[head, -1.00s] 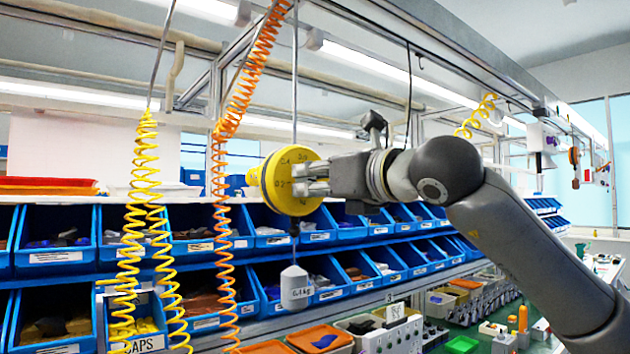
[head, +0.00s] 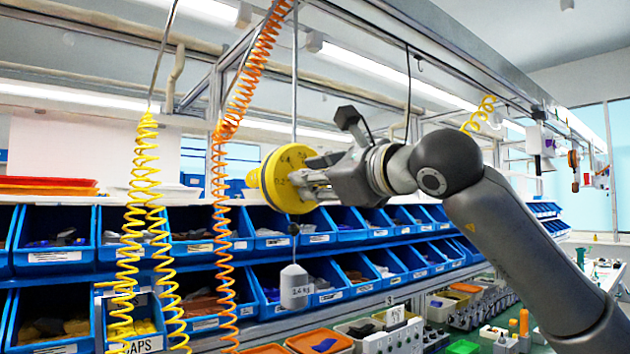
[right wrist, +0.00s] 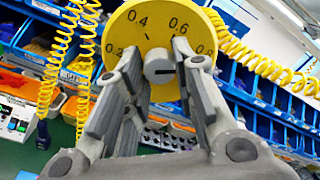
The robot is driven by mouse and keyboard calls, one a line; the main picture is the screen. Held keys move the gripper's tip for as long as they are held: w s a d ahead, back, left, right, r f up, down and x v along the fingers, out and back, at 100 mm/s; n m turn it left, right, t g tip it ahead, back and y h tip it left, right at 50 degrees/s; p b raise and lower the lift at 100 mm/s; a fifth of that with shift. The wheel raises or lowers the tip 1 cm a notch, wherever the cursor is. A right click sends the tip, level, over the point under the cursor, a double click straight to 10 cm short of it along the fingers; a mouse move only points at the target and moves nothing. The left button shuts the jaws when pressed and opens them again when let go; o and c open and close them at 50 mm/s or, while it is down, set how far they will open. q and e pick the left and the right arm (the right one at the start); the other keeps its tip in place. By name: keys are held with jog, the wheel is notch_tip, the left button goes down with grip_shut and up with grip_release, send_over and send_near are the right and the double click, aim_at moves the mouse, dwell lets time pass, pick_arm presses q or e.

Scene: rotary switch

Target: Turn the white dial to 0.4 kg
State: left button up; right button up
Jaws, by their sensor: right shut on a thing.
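The white dial (right wrist: 160,65) is a round knob at the centre of a yellow disc (right wrist: 135,22) in the right wrist view. The disc carries black numbers, with 0.2, 0.4 and 0.6 readable. The knob has a dark mark on its right side. My right gripper (right wrist: 157,68) is shut on the dial, one finger on each side. In the head view the yellow disc (head: 277,182) hangs on a rod, and my right gripper (head: 305,182) hides the dial. A light grey weight (head: 294,287) with a kg label hangs below the disc. My left gripper is not in view.
Yellow coiled hoses (head: 142,200) and an orange coiled hose (head: 222,180) hang left of the disc. Blue bins (head: 60,240) line shelves behind. A bench with trays (head: 322,340) lies below. The air around the disc is mostly free.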

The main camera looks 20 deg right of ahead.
jog(key=n+p, duration=0.4)
jog(key=n, duration=1.8)
jog(key=shift+p, duration=0.3)
jog(key=shift+a, duration=0.1)
jog(key=o, duration=1)
jog(key=shift+r, duration=0.1)
jog(key=shift+o, duration=0.2)
jog(key=shift+s, duration=0.1)
jog(key=v, duration=1.2)
